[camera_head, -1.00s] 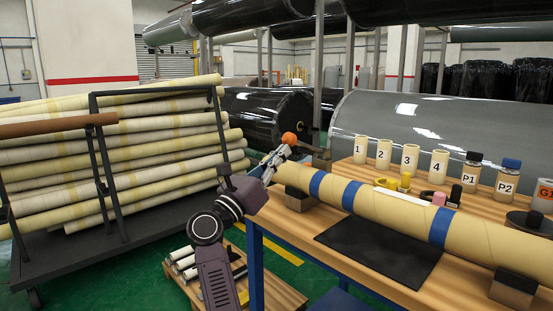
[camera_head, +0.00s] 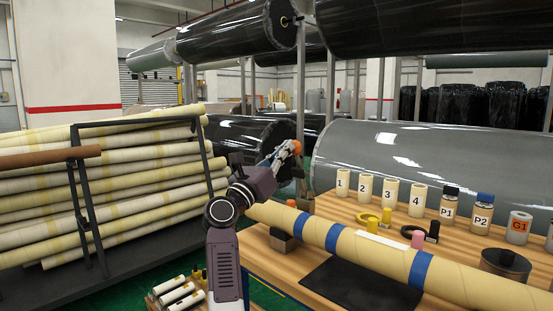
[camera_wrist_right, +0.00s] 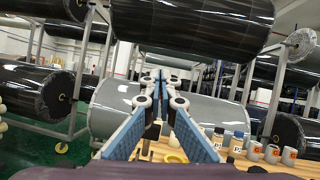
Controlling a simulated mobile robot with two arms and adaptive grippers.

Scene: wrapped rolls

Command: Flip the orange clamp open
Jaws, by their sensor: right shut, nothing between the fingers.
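A small round orange part (camera_head: 296,147), which looks like the tip of the orange clamp, shows at my right fingertips in the head view. The rest of the clamp is not distinguishable there. My right gripper (camera_head: 285,152) is raised beyond the left end of the tan roll (camera_head: 355,248), and its fingers overlap the orange part. I cannot tell whether they touch it. In the right wrist view the fingers of this gripper (camera_wrist_right: 160,82) converge, shut and empty, and no orange clamp is visible. My left gripper is not in view.
The roll with blue bands rests on a wooden table (camera_head: 330,206) with a black mat (camera_head: 362,285). Numbered cups (camera_head: 366,187), yellow (camera_head: 387,214) and black rings stand behind it. A rack of wrapped rolls (camera_head: 110,190) is at left; large dark and grey rolls (camera_head: 400,160) lie behind.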

